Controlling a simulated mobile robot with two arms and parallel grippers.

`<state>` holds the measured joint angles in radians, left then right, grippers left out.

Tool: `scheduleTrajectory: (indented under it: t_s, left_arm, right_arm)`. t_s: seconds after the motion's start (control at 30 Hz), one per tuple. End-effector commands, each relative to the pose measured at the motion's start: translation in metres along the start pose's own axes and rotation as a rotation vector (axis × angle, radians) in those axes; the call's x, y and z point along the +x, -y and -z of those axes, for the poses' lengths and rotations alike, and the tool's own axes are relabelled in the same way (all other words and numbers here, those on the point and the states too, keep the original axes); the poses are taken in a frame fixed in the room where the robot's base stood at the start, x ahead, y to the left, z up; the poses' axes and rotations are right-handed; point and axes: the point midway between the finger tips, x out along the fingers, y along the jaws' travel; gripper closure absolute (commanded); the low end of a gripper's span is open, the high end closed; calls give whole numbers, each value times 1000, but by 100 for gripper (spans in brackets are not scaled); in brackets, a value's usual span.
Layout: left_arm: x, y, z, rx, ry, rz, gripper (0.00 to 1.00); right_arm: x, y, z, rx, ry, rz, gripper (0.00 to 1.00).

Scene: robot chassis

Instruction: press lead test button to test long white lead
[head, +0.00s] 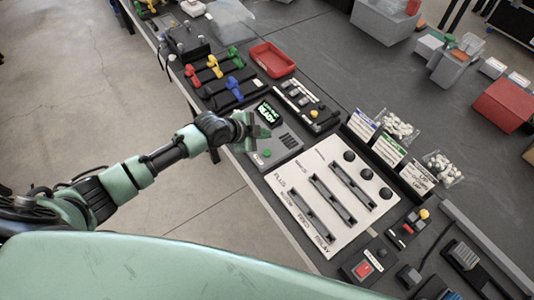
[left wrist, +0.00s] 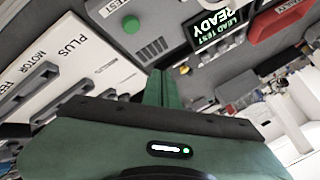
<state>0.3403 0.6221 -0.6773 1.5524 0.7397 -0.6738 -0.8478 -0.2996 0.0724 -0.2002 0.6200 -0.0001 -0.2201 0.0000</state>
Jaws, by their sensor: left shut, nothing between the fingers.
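The lead tester (head: 285,143) is a grey box with a lit green screen (head: 267,112) reading "READY". Its round green test button (head: 266,153) stands on the near part of its face. In the left wrist view the green button (left wrist: 131,24) is at upper left and the screen (left wrist: 218,30) at upper right. My left gripper (head: 250,126) is over the tester, between screen and button, shut and empty; its closed fingers also show in the left wrist view (left wrist: 162,85). They appear apart from the button. I cannot make out a long white lead. My right gripper is not in view.
A white slotted panel (head: 345,212) lies beside the tester. Beyond are a black unit with a yellow knob (head: 315,114), a red tray (head: 272,60), and red, yellow and blue leads (head: 214,66). Labelled cards and bags (head: 398,126) lie right. The bench middle (head: 330,75) is clear.

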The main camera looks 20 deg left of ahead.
Motion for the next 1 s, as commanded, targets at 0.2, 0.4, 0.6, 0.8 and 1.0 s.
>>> scheduleTrajectory:
  t_s: [0.2, 0.4, 0.6, 0.8, 1.0]
  left_arm:
    - [27, -20, -19, -2, 0, 0, 100]
    - [43, -31, -32, 0, 0, 0, 100]
    - [48, -35, -35, -1, 0, 1, 100]
    - [48, -34, -35, -1, 0, 1, 100]
    - [48, -34, -35, 0, 0, 1, 100]
  right_arm:
    - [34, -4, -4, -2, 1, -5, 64]
    - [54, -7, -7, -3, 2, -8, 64]
    - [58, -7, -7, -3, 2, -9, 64]
    - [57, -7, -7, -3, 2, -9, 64]
    - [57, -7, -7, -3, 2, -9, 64]
